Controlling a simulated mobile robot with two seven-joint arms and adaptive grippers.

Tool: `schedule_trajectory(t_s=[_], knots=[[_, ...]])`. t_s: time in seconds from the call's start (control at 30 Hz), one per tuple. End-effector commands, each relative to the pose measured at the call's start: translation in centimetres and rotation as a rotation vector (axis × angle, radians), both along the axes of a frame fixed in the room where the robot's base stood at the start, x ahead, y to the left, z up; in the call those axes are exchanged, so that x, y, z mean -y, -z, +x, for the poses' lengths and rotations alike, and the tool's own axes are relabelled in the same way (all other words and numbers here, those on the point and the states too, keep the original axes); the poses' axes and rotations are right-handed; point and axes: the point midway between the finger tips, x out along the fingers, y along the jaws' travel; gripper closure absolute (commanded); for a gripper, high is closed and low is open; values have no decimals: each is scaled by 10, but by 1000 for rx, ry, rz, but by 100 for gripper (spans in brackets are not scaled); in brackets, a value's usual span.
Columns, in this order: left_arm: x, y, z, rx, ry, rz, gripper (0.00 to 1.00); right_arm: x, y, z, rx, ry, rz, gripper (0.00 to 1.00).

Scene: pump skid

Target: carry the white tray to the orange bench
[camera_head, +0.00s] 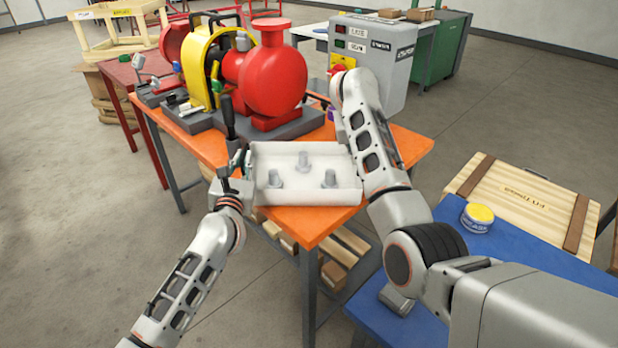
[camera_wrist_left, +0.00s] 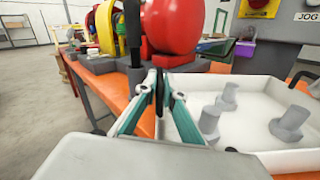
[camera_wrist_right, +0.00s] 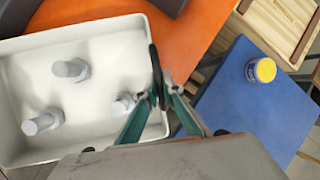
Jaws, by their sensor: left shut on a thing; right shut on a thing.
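The white tray (camera_head: 310,196) is over the near part of the orange bench (camera_head: 303,225), with three grey bolts (camera_head: 304,162) in it. I cannot tell whether its base touches the bench.
A red pump (camera_head: 272,80) with a yellow guard (camera_head: 203,65) stands behind the tray, near a dark upright handle (camera_head: 228,118). A grey control box (camera_head: 378,50) is behind right.

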Motion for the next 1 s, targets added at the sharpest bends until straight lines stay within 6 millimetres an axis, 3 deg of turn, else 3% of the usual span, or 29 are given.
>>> schedule_trajectory(t_s=[0.03, 0.1, 0.13, 0.73, 0.87, 1.0], knots=[[1, 2, 0, 2, 2, 3, 100, 1, 0, 1, 5, 0, -2, 100], [1, 3, 0, 0, 2, 3, 76, 1, 0, 1, 3, 0, -2, 78], [1, 2, 0, 0, 2, 3, 75, 1, 0, 1, 3, 0, -2, 76], [0, 3, -4, 0, 0, 1, 75, 0, 2, 0, 0, 0, -1, 76], [-1, 3, -18, 0, 0, 0, 75, 0, 2, 0, 0, 0, -1, 76], [-3, 5, -45, 0, 2, 0, 75, 0, 2, 0, 0, 0, -1, 76]])
